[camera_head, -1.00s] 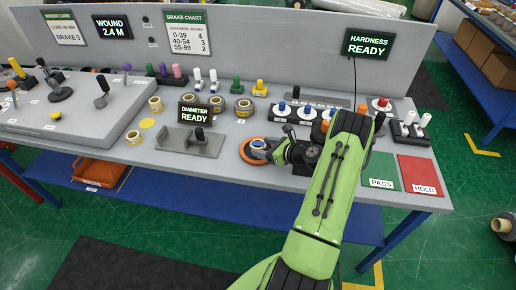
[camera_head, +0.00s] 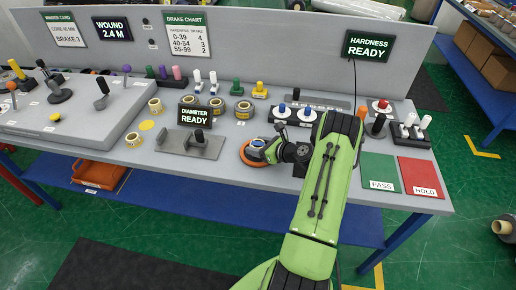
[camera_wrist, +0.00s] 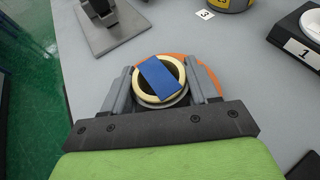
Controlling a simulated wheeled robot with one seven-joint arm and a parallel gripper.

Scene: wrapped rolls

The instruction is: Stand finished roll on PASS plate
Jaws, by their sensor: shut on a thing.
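My gripper (camera_wrist: 162,98) is shut on a roll (camera_wrist: 178,68), a pale ring with a blue strip across its top. In the head view the roll (camera_head: 257,143) shows at the bench's front part, within an orange ring (camera_head: 247,158). In the wrist view the orange ring (camera_wrist: 206,77) lies around and below the roll. I cannot tell whether the roll touches the surface under it. The green PASS plate (camera_head: 378,169) lies bare at the bench's right front, to the right of my gripper.
The red HOLD plate (camera_head: 421,178) lies right of the PASS plate. A diameter gauge (camera_head: 198,145) stands left of my gripper. Several yellow rolls (camera_head: 217,104) stand behind it. Switch blocks and knobs (camera_head: 295,114) line the back. My arm crosses the bench's front edge.

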